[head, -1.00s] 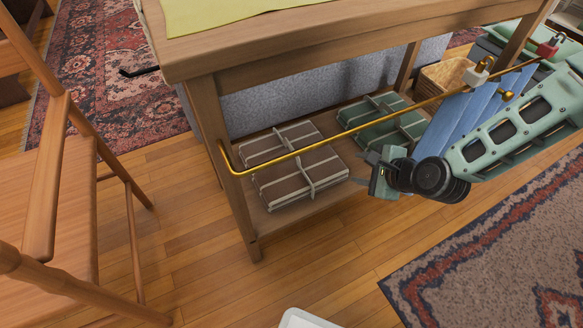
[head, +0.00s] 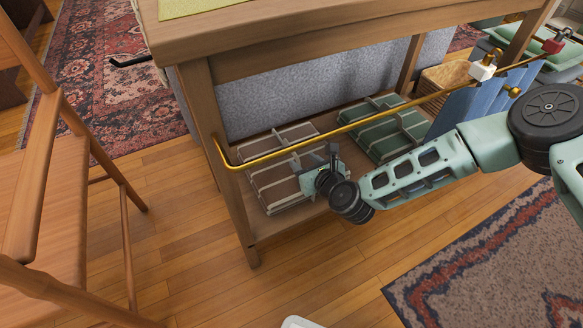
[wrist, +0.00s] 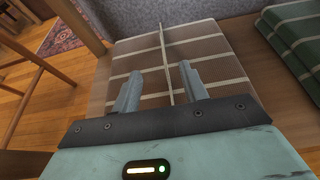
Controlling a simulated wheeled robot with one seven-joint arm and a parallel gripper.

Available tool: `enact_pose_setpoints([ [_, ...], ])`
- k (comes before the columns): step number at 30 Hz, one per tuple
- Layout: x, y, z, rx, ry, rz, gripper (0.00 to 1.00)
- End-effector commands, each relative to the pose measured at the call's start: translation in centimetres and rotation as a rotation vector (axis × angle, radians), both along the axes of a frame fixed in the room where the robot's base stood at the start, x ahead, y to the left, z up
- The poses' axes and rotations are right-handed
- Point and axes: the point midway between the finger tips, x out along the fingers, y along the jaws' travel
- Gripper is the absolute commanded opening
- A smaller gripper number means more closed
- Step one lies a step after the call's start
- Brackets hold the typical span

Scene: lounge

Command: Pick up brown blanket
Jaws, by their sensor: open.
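The brown blanket (head: 279,161) is folded flat with pale stripes and an upright strap or ridge across its middle. It lies on the low wooden shelf under the table. In the head view my gripper (head: 315,158) is at its front right part and hides some of it. In the wrist view the blanket (wrist: 205,58) lies ahead of my gripper (wrist: 160,88). The two fingers are apart, with the blanket's upright ridge showing between them. I cannot tell whether they touch it.
A green striped blanket (head: 393,128) lies to the right on the same shelf (head: 268,224). A brass rail (head: 375,113) runs above the shelf front, with blue cloth (head: 456,108) on it. A table leg (head: 231,180) stands left. A wooden chair (head: 52,190) is further left.

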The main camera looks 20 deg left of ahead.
Motion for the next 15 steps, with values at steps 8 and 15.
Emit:
enact_pose_setpoints([
  [8,2.7,3.2,-1.9,-0.001,-0.002,0.002,0.44],
  [15,3.7,4.0,-2.7,-0.002,-0.002,0.001,0.44],
])
